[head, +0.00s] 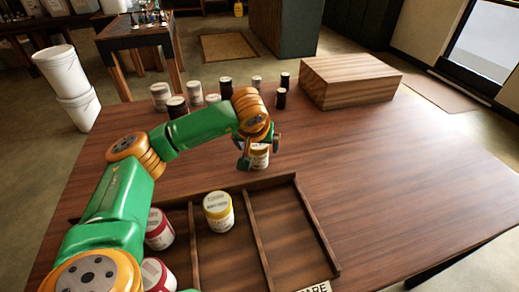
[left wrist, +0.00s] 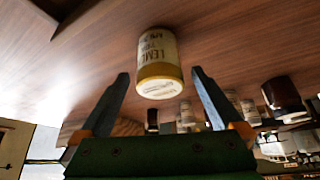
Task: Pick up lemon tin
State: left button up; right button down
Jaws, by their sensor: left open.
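The lemon tin (head: 260,158), pale with a yellow band, stands on the table just beyond the tray, partly hidden by my left gripper. In the left wrist view its label reads LEM..., and the tin (left wrist: 160,62) shows upside down, centred ahead of the fingers. My left gripper (head: 258,150) is open, with its fingers at either side of the tin. The left wrist view shows a gap between the fingers (left wrist: 160,76) and the tin; I see no contact. My right gripper is not in view.
Several jars (head: 195,92) and a wooden box (head: 348,80) stand at the back. The table's right side is clear.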

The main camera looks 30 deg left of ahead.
pick_arm(q)
jog(key=x, duration=0.5)
jog(key=shift+w+f, duration=0.2)
jog(key=shift+f, duration=0.1)
jog(key=shift+s+r, duration=0.1)
jog(key=shift+s, duration=0.05)
jog(key=shift+c, duration=1.3)
jog(key=c, duration=1.2)
